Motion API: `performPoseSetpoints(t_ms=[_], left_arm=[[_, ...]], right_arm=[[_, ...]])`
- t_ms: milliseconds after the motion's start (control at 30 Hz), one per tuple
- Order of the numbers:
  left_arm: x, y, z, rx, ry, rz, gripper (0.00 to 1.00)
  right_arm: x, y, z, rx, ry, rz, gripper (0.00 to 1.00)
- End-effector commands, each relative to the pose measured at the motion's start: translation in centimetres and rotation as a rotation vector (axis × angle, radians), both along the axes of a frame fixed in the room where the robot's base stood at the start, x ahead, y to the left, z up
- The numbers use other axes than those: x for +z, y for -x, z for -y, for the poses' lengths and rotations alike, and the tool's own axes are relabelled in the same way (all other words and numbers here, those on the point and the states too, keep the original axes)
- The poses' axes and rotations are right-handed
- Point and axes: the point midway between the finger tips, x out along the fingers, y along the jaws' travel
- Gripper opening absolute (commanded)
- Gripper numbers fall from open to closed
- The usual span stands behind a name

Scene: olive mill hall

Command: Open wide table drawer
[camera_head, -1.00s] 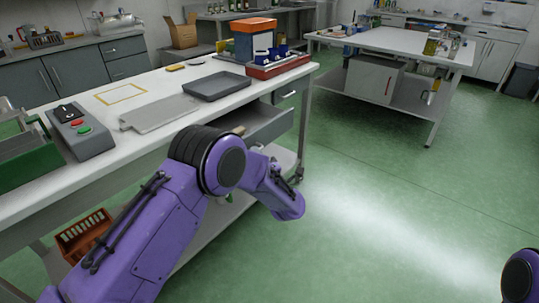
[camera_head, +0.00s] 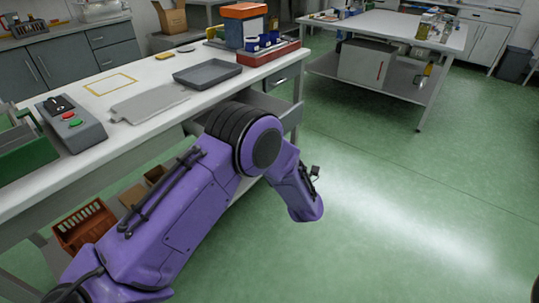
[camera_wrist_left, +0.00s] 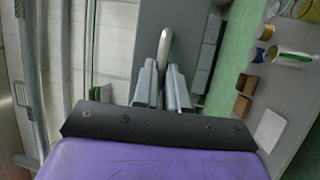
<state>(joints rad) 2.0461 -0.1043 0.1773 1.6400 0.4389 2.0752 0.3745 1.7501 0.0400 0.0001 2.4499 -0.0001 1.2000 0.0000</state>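The work table (camera_head: 110,145) runs along the left in the head view. Its wide drawer (camera_head: 266,102) stands pulled out from under the tabletop, mostly hidden behind my purple left arm. In the left wrist view, the grey drawer front (camera_wrist_left: 185,22) carries a curved metal handle (camera_wrist_left: 165,48). My left gripper (camera_wrist_left: 163,82) has its two fingers on either side of this handle, close about it, and appears shut on it. The left gripper is hidden behind the arm in the head view. My right gripper is not in view.
A grey tray (camera_head: 207,75), a button box (camera_head: 72,124) and an orange-topped unit (camera_head: 245,25) stand on the tabletop. An orange crate (camera_head: 85,225) sits below. A second table (camera_head: 385,40) stands at the back right. The green floor at right is clear.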

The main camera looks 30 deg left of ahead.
Motion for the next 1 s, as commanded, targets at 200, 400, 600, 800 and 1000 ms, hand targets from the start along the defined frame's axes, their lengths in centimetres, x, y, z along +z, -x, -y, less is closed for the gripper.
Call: performPoseSetpoints(t_ms=[200, 400, 600, 800, 1000], left_arm=[[-0.1, 0.0, 0.0, 0.001, 0.001, 0.0, 0.38], [-0.1, 0.1, 0.4, -0.002, 0.001, -0.001, 0.38], [-0.9, 2.0, 3.8, -0.006, 0.0, -0.001, 0.38], [-1.6, 4.2, 7.5, -0.002, 0.0, 0.0, 0.38], [-1.8, 5.2, 8.9, 0.002, 0.001, 0.0, 0.38]], right_arm=[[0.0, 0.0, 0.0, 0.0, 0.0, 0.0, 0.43], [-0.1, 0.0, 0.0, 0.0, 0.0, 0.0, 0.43], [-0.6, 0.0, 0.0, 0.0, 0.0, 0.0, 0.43], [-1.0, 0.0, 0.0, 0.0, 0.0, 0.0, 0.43], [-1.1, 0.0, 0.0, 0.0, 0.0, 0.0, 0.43]])
